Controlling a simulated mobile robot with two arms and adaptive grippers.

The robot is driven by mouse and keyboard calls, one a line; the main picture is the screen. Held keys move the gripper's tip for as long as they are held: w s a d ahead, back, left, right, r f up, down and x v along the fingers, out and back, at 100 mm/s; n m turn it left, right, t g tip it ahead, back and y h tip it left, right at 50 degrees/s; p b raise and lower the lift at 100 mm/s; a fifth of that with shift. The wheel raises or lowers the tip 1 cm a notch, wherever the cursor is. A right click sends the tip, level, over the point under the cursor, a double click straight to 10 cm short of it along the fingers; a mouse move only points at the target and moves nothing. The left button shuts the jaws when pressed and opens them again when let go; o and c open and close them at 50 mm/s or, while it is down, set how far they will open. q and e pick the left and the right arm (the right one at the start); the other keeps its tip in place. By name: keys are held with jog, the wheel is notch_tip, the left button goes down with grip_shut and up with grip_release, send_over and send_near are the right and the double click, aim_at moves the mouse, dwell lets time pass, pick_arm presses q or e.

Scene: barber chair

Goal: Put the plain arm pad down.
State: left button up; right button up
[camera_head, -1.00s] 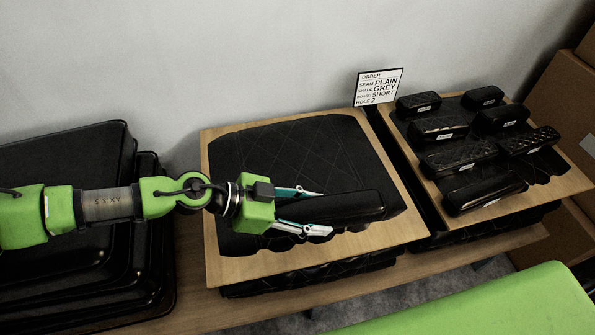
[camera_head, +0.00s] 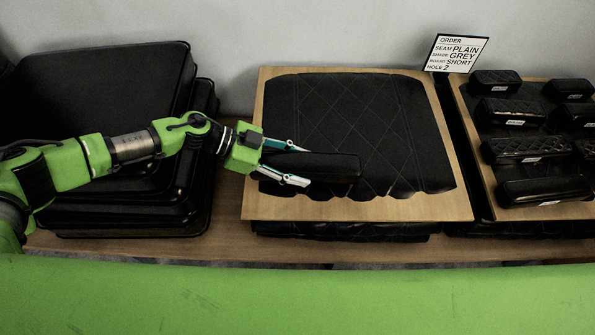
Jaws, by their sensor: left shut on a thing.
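The plain arm pad (camera_head: 330,168) is a long, dark, smooth-looking block. My left gripper (camera_head: 288,163) is shut on its left end, with one finger on the far side and one on the near side. The pad lies over the front part of a black quilted panel (camera_head: 350,115) on a wooden board (camera_head: 355,208). I cannot tell whether the pad touches the panel or hangs just above it. My right gripper is not in view.
A sign (camera_head: 456,53) reads plain, grey, short, hole 2. At right, a second board (camera_head: 478,150) holds several dark pads, some quilted, with small labels. Black stacked cushions (camera_head: 100,95) stand at left. A green surface (camera_head: 300,295) spans the front.

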aim_at(296, 172)
pick_arm(q)
notch_tip(296, 172, down, 3)
jog(key=shift+a+f, duration=0.1)
jog(key=o, duration=1.5)
jog(key=shift+f, duration=0.1)
jog(key=shift+a, duration=0.15)
jog(key=b+v, duration=0.1)
jog(key=v, duration=1.1)
